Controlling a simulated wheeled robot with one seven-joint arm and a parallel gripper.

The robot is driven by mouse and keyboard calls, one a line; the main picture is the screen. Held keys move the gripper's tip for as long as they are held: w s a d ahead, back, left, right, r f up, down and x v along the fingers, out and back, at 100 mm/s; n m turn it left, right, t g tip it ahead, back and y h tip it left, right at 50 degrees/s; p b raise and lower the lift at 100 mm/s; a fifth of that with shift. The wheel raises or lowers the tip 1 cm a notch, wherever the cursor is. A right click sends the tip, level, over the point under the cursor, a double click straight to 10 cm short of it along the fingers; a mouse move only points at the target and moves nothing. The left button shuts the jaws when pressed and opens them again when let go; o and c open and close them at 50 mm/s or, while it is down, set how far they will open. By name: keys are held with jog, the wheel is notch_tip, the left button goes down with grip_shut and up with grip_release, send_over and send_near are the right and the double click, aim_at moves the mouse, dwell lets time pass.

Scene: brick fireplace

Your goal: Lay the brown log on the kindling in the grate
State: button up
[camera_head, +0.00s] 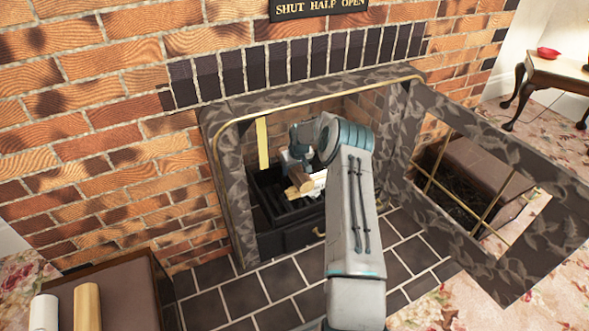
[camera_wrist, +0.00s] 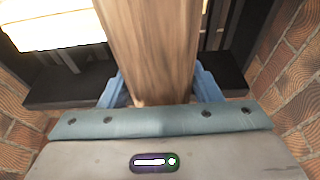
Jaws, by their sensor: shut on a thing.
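The brown log (camera_head: 300,178) is inside the fireplace opening, over the black grate (camera_head: 264,186). In the wrist view the log (camera_wrist: 150,45) stretches away from me between the blue fingers of my gripper (camera_wrist: 158,90), which is shut on its near end. My gripper (camera_head: 298,160) is partly hidden by my arm in the head view. Pale pieces (camera_head: 319,182) lie beside the log in the grate; a bright pale piece (camera_wrist: 50,25) also shows at the upper left in the wrist view. The kindling is mostly hidden, and I cannot tell whether the log touches it.
A patterned stone surround (camera_head: 226,170) frames the opening closely, with brick walls (camera_wrist: 290,100) at the sides. A framed panel with brass bars (camera_head: 470,165) stands open at right. A yellow vertical bar (camera_head: 263,143) hangs at left.

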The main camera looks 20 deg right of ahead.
aim_at(310, 183)
jog(key=o, duration=1.4)
jog(key=shift+f, duration=0.1)
jog(key=shift+c, duration=0.2)
jog(key=shift+r, duration=0.35)
jog(key=p+v, duration=0.1)
jog(key=v, duration=0.2)
jog(key=shift+p, duration=0.35)
jog(key=s+p, duration=0.4)
jog(key=s, duration=0.8)
jog(key=shift+d, duration=0.1)
jog(key=s+a+r, duration=0.3)
jog(key=a+r, duration=0.1)
jog(key=r, duration=0.3)
jog(key=s+a+r+g+h, duration=0.1)
jog(key=s+a+r, duration=0.25)
jog(key=r, duration=0.35)
jog(key=s+a+r, duration=0.3)
jog(key=a+r, duration=0.1)
jog(key=r, duration=0.3)
jog(key=s+a+r, duration=0.3)
jog(key=s, duration=0.4)
jog(key=s+a+r, duration=0.3)
jog(key=s+a, duration=0.1)
jog(key=s, duration=0.4)
jog(key=s+a+r+g, duration=0.1)
jog(key=s+a+r, duration=0.2)
jog(key=s, duration=0.4)
jog(key=shift+s+a+r+y, duration=0.35)
jog(key=shift+y, duration=0.05)
